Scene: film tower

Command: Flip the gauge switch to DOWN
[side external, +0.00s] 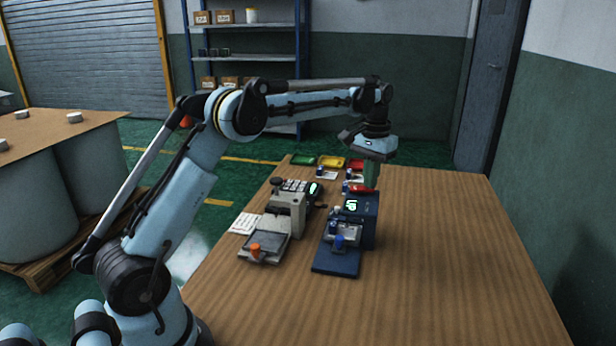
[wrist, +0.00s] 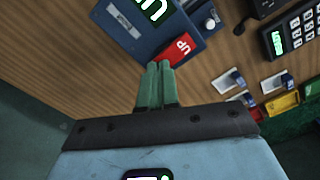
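The blue gauge (side external: 369,228) stands on the table with a lit screen (side external: 351,205) reading UP. It shows at the top of the wrist view (wrist: 178,27), its screen partly cut off. A red switch piece (wrist: 184,46) marked UP is on the gauge's edge; it also shows in the side external view (side external: 362,188). My gripper (wrist: 160,66) has its two green fingers together with nothing visible between them. Its tips are right beside the red piece; I cannot tell whether they touch. In the side external view, my gripper (side external: 370,180) is just above the gauge's far end.
A grey device (side external: 287,215) with an orange knob (side external: 255,249) stands left of the gauge, near a keypad unit (side external: 296,187). Green, yellow and red trays (side external: 331,162) lie at the table's far end. The table's right side (side external: 450,250) is clear.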

